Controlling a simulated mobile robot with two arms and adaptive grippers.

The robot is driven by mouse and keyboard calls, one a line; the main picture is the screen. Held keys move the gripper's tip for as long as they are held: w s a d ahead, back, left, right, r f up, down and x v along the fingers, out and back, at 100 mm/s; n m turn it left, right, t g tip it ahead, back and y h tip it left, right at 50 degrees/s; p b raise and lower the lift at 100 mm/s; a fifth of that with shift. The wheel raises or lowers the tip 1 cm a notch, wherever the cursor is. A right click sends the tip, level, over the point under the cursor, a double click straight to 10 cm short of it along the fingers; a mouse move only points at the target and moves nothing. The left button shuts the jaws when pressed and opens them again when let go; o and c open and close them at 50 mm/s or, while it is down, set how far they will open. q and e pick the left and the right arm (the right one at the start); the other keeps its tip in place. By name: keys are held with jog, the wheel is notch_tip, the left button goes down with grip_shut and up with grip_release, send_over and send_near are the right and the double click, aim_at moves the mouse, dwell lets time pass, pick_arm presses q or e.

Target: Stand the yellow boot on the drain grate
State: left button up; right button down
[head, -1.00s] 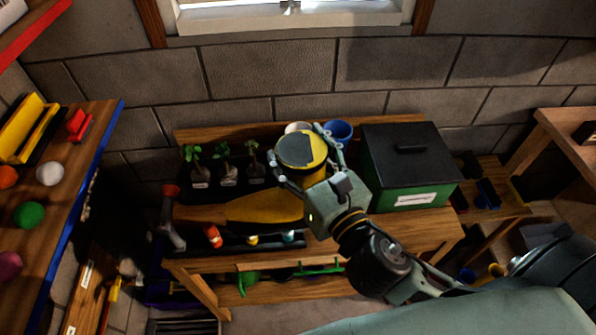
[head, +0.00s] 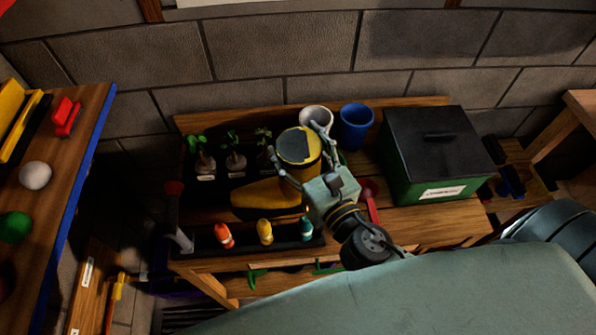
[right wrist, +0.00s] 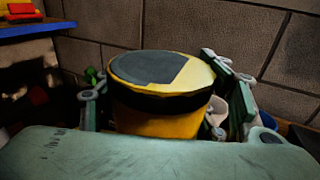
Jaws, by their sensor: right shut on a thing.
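The yellow boot (head: 270,193) is upright over the potting bench in the head view, toe pointing left, its top covered by a dark patch. My right gripper (head: 303,150) is shut around its upper shaft, one finger on each side. In the right wrist view the boot's top (right wrist: 165,85) sits between the fingers, with a black band below the rim. Whether the sole touches the bench is hidden. A dark slatted piece (head: 188,320) at the bottom edge may be the drain grate; it is mostly cut off. My left gripper is not in view.
Potted seedlings (head: 235,160) stand left of the boot and several small bottles (head: 265,232) in front. A white pot (head: 316,120) and blue pot (head: 355,125) stand behind. A green box with black lid (head: 437,155) is to the right. A shelf (head: 75,150) stands left.

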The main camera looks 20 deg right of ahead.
aim_at(274, 179)
notch_tip(274, 179, down, 3)
jog(key=shift+w+b, duration=0.1)
jog(key=shift+b, duration=0.35)
jog(key=shift+f, duration=0.2)
jog(key=shift+f+b, duration=0.3)
jog(key=shift+f, duration=0.05)
notch_tip(274, 179, down, 2)
jog(key=shift+f+b, duration=0.25)
jog(key=shift+b, duration=0.5)
jog(key=shift+f, duration=0.25)
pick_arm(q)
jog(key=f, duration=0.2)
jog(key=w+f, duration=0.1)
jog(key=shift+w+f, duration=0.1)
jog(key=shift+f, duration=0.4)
